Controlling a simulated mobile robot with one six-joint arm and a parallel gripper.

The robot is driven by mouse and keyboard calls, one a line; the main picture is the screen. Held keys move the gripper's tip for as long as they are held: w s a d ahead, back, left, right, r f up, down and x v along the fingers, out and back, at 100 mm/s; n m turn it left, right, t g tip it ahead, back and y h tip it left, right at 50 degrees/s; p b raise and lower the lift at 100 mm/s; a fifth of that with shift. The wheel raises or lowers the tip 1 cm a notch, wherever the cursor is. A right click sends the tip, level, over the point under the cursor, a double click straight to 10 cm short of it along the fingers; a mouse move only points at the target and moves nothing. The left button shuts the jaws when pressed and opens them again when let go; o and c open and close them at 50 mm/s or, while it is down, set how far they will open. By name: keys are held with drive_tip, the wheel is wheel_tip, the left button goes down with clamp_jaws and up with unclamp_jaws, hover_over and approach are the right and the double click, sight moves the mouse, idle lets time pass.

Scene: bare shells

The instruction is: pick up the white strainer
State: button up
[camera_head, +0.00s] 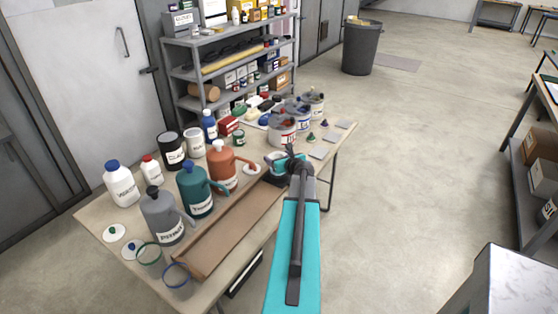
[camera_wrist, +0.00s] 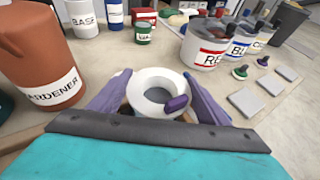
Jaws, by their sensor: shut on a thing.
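The white strainer (camera_wrist: 150,84) is a thick white ring with a dark opening in the wrist view. A small purple piece (camera_wrist: 176,104) shows at its near right edge; I cannot tell whether it belongs to the strainer. My gripper (camera_wrist: 157,98) has its purple fingers on either side of the strainer, shut on it. I cannot tell whether it still touches the table. In the head view my gripper (camera_head: 281,167) is at the right part of the table (camera_head: 226,284), and my arm and gripper largely hide the strainer.
An orange can (camera_head: 223,167) stands left of my gripper, with teal (camera_head: 196,193) and grey (camera_head: 161,219) cans nearer. A brown trough (camera_head: 232,222) runs along the table. Labelled pots (camera_head: 282,132) stand behind, with small grey squares (camera_head: 318,152) to their right.

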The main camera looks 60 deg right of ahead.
sight(278, 157)
drive_tip(key=shift+r, duration=0.15)
drive_tip(key=shift+r+b, duration=0.65)
drive_tip(key=shift+r, duration=4.2)
